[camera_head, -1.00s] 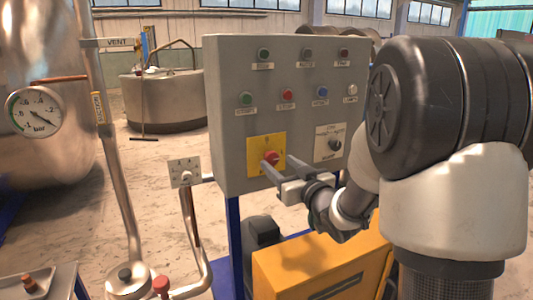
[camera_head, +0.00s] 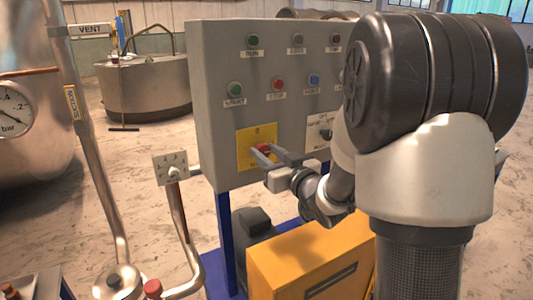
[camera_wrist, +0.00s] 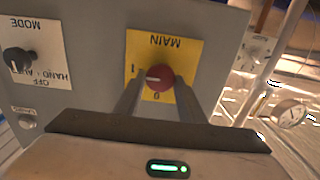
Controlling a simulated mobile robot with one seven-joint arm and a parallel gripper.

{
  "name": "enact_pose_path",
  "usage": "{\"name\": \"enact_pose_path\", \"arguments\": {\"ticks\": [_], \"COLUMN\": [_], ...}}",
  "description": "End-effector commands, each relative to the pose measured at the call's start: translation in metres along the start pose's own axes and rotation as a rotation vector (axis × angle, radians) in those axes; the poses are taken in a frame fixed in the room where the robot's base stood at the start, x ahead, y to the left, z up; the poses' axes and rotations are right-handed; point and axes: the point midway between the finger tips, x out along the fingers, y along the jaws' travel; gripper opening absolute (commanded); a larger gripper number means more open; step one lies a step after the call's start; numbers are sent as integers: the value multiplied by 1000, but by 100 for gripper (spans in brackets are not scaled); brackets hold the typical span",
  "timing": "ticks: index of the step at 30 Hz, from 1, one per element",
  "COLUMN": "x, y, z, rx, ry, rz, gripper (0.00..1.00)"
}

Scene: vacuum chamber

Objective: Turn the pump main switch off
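The pump main switch is a red round knob (camera_head: 263,148) on a yellow plate (camera_head: 243,158), low on the grey control panel. In the wrist view the knob (camera_wrist: 160,77) sits on the yellow plate (camera_wrist: 177,45) marked MAIN, upside down there. A pale mark on the knob points left, towards the "1"; a "0" is printed below it. My gripper (camera_wrist: 160,88) has its two fingers apart, one on each side of the knob. Slim gaps seem to show, but I cannot tell whether the fingers touch it. In the head view my gripper (camera_head: 268,154) reaches the plate from the right.
The grey panel (camera_head: 212,100) carries several coloured buttons above and a black mode selector (camera_wrist: 18,60) beside the switch. A pipe with a small switch plate (camera_head: 169,167) stands left of the panel. A yellow box (camera_head: 300,255) is below my arm.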

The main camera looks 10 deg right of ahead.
Motion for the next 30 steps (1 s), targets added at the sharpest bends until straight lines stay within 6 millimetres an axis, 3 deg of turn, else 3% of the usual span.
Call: {"name": "enact_pose_path", "arguments": {"ticks": [14,30], "x": [0,0], "y": [0,-2], "z": [4,6], "rx": [-95,-568], "ry": [3,6], "rz": [0,3], "gripper": [13,13]}}
